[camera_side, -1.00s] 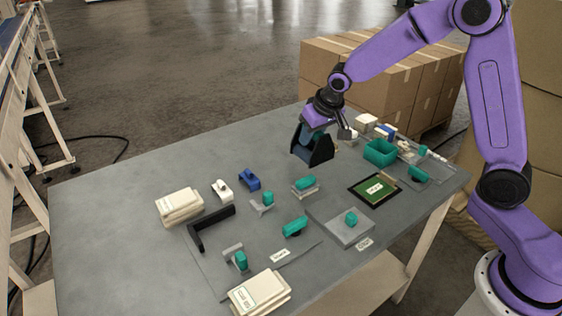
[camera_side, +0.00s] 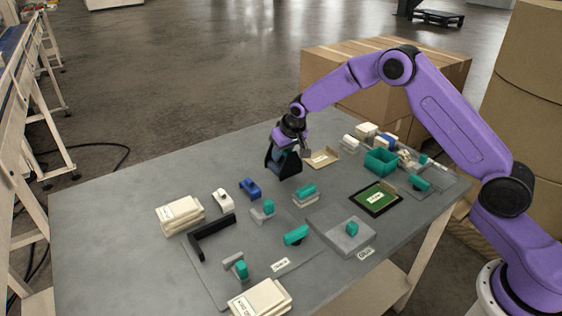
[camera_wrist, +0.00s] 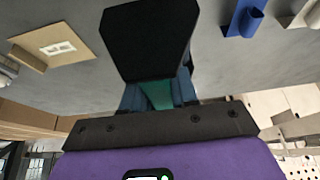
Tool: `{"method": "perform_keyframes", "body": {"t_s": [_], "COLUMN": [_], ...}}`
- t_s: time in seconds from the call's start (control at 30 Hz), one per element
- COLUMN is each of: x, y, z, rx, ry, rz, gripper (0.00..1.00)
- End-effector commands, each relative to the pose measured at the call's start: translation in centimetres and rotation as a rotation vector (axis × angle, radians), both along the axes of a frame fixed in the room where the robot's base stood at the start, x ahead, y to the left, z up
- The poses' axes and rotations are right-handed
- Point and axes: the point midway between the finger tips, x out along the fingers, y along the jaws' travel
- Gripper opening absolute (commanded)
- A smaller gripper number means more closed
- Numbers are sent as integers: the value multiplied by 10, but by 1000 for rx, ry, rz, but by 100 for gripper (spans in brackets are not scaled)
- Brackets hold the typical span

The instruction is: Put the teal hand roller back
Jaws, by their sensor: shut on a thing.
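My gripper (camera_side: 285,165) hangs over the back middle of the table in the side view, pointing down. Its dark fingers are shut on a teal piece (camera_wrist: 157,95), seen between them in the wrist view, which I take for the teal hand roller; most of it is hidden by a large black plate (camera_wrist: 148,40). I cannot tell whether it touches the table. A tan tray (camera_side: 320,158) with a white label lies just right of my gripper, with nothing on it; it also shows in the wrist view (camera_wrist: 75,50).
Several teal-topped pieces stand in front, including a teal block (camera_side: 296,235) and one on a grey plate (camera_side: 340,240). A blue part (camera_side: 250,187) and a black bracket (camera_side: 213,240) lie left. A teal bin (camera_side: 381,161) and green mat (camera_side: 376,197) lie right. The back left is clear.

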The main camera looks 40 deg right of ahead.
Motion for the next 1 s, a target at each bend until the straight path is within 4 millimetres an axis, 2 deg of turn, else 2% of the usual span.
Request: {"method": "perform_keyframes", "body": {"t_s": [0.1, 0.2, 0.33, 1.0], "x": [6, 5, 5, 5], "y": [1, 1, 1, 0], "z": [-8, -24, -34, -46], "rx": [0, 0, 0, 1], "ry": [-1, 2, -1, 0], "rz": [0, -1, 1, -2], "gripper": [0, 0, 0, 0]}}
